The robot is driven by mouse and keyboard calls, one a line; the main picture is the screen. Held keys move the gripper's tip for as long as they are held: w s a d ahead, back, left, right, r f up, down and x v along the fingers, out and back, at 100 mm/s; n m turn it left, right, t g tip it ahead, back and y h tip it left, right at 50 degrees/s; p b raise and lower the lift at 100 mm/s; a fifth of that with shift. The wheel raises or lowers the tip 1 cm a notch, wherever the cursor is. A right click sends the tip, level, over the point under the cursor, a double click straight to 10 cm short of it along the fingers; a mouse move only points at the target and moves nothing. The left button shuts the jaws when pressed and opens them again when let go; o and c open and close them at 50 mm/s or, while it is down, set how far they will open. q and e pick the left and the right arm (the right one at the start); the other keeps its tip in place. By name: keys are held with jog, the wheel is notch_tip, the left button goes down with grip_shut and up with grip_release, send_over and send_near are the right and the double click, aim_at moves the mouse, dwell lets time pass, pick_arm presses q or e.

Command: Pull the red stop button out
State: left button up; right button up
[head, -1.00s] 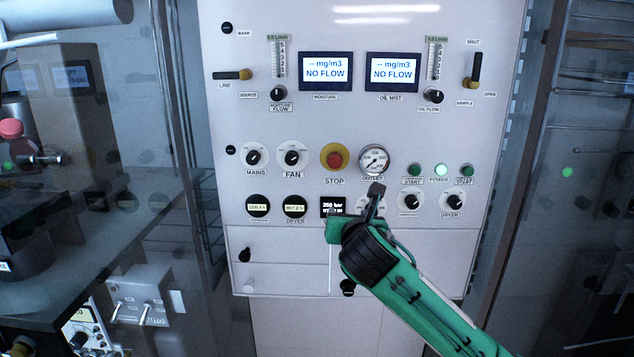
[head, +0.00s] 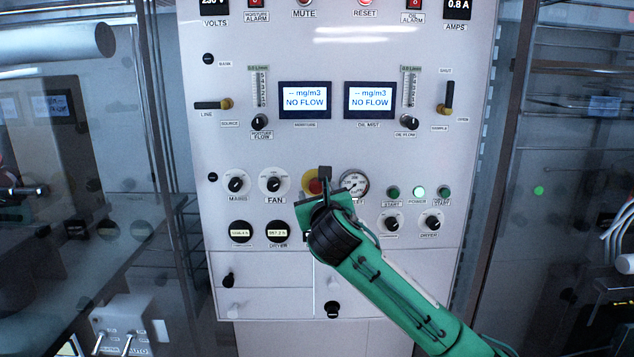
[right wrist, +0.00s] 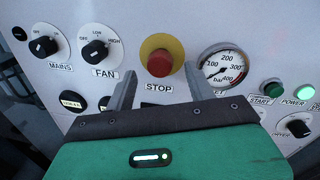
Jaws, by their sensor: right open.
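The red stop button (right wrist: 159,63) sits on a round yellow plate (right wrist: 152,46) on the white panel, above the STOP label. In the head view the red button (head: 315,186) is partly hidden behind my right gripper (head: 315,186). In the right wrist view my right gripper (right wrist: 160,88) is open, one finger to the lower left of the button and one to its lower right. Nothing is between the fingers, and they do not visibly touch the button. My left gripper is not in view.
The outlet gauge (right wrist: 223,65) is close to the right finger. The FAN knob (right wrist: 95,51) and MAINS knob (right wrist: 43,46) are at the left. Green start buttons (head: 393,192) are further right. Glass-fronted cabinets flank the panel.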

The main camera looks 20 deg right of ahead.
aim_at(317, 187)
jog(key=shift+w+d+p, duration=0.15)
jog(key=shift+w+p, duration=0.05)
jog(key=shift+w, duration=0.6)
jog(key=shift+w+d+p, duration=0.15)
jog(key=shift+w+p, duration=0.05)
jog(key=shift+w, duration=0.55)
